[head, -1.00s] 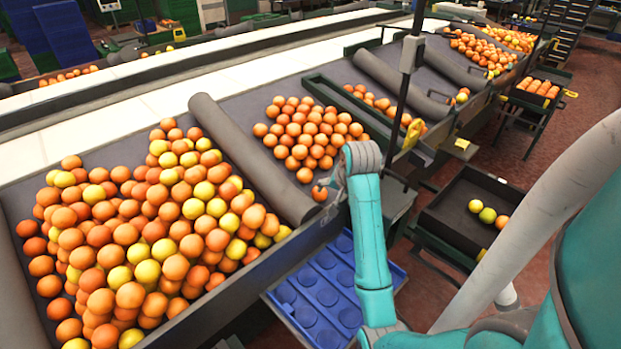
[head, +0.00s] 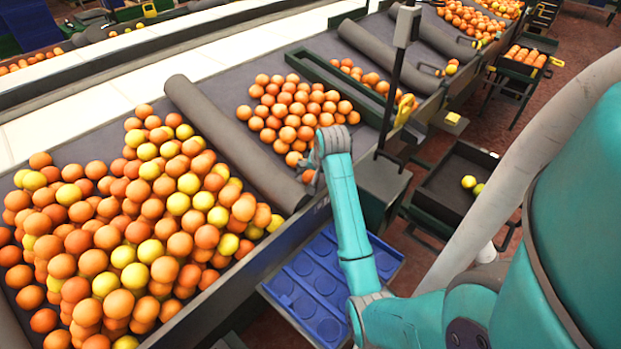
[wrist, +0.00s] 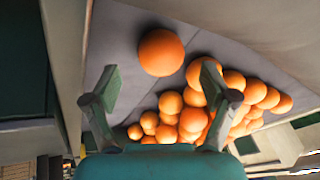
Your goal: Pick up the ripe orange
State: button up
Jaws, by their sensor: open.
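A lone ripe orange (wrist: 161,52) lies on the grey belt in the wrist view, just beyond and between my fingertips. In the head view this orange (head: 308,177) sits by the belt's front edge, partly hidden by my gripper (head: 311,166). My gripper (wrist: 160,80) is open and empty, with its fingers spread apart. The orange appears clear of both fingers. A pile of ripe oranges (head: 290,110) lies behind it on the belt; in the wrist view this pile (wrist: 185,118) is beyond and around the right finger.
A grey roller (head: 230,140) separates this section from a large mixed pile of orange and yellow fruit (head: 130,230) at left. A blue tray (head: 325,285) is below the belt edge. A dark crate (head: 450,205) holding yellow-green fruit stands at right. A thin post (head: 398,75) rises nearby.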

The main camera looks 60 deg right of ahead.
aim_at(312, 175)
jog(key=shift+x, duration=1.8)
jog(key=shift+a, duration=0.1)
jog(key=c, duration=1.3)
